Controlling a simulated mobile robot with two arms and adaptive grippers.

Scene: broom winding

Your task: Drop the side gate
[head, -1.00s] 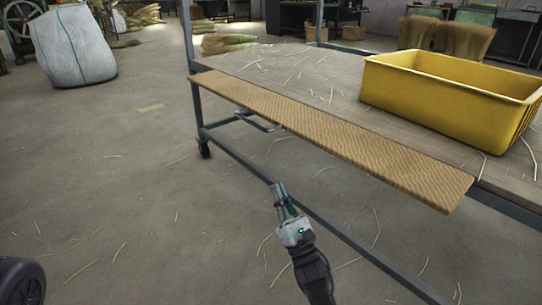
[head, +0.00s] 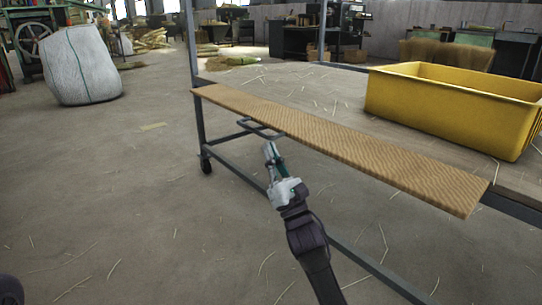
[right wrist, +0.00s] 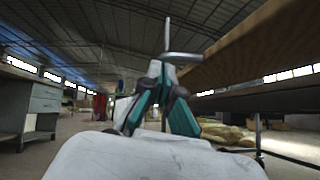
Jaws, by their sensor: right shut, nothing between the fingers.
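The side gate looks to be the long tan ribbed panel (head: 340,146) along the near side of the metal-framed table. It sticks out at about the height of the tabletop. A grey bar loop (head: 258,127) shows beneath its left part. My right gripper (head: 270,152) is shut and empty, just below the loop and the panel's near edge. I cannot tell whether it touches the loop. In the right wrist view, its fingers (right wrist: 168,60) point up beside the brown underside of a board (right wrist: 255,50).
A yellow bin (head: 450,105) stands on the tabletop to the right. A post (head: 193,50) and a caster (head: 206,165) mark the table's left end. A white sack (head: 78,65) stands far left. The floor at left is mostly clear, with scattered straw.

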